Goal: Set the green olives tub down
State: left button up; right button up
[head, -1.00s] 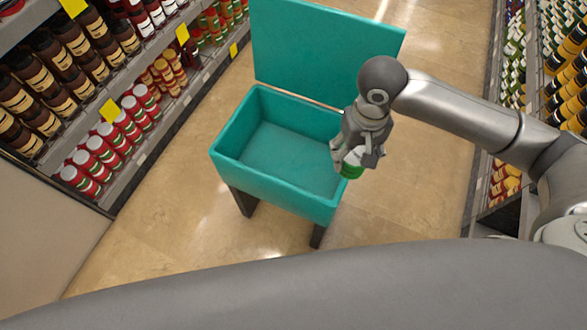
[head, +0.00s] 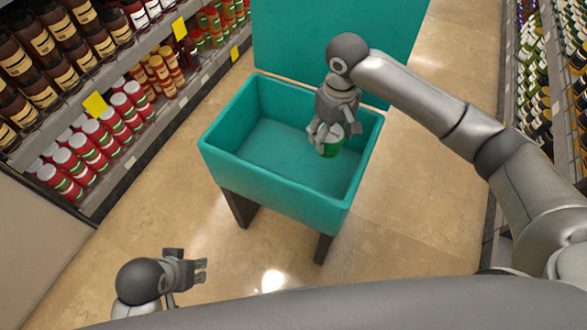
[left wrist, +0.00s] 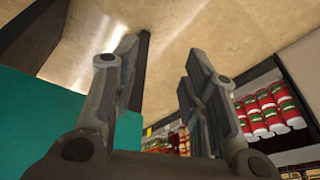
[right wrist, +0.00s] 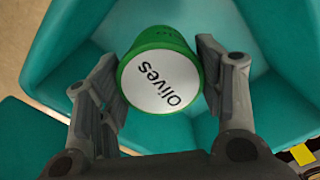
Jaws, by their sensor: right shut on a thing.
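The green olives tub (head: 330,148) is in my right gripper (head: 328,137), over the right part of the open teal bin (head: 285,203). In the right wrist view the tub (right wrist: 160,82) shows a white lid reading "Olives" and a green side, with a finger of the right gripper (right wrist: 165,85) on each side. The teal bin's inside (right wrist: 275,95) lies behind it. I cannot tell whether the tub touches the bin's floor. My left gripper (head: 200,271) is empty near the bottom left of the head view; in the left wrist view its fingers (left wrist: 160,95) are apart.
Shelves of red jars (head: 90,145) and brown bottles line the left, more stocked shelves (head: 560,90) the right. The tiled floor (head: 410,200) between is clear.

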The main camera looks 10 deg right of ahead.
jog(key=n+b, duration=0.1)
jog(key=b, duration=0.1)
send_over(321, 177)
notch_tip(321, 177, down, 9)
notch_tip(321, 177, down, 3)
jog(key=shift+r+b, duration=0.2)
jog(key=shift+b, duration=0.2)
notch_tip(321, 177, down, 2)
jog(key=shift+f+b, duration=0.1)
jog(key=shift+b, duration=0.25)
jog(key=shift+f, duration=0.1)
pick_arm(q)
jog(key=shift+w+d+r+t, duration=0.15)
jog(key=shift+w+r+t, duration=0.2)
jog(key=shift+r, duration=0.15)
jog(key=shift+w+d+r+t, duration=0.15)
jog(key=shift+w+r+t, duration=0.2)
jog(key=shift+r, duration=0.15)
pick_arm(e)
jog(key=shift+f, duration=0.1)
pick_arm(q)
jog(key=shift+s+a, duration=0.1)
jog(key=shift+s, duration=0.1)
pick_arm(e)
jog(key=o, duration=1.2)
pick_arm(q)
jog(key=shift+f, duration=0.1)
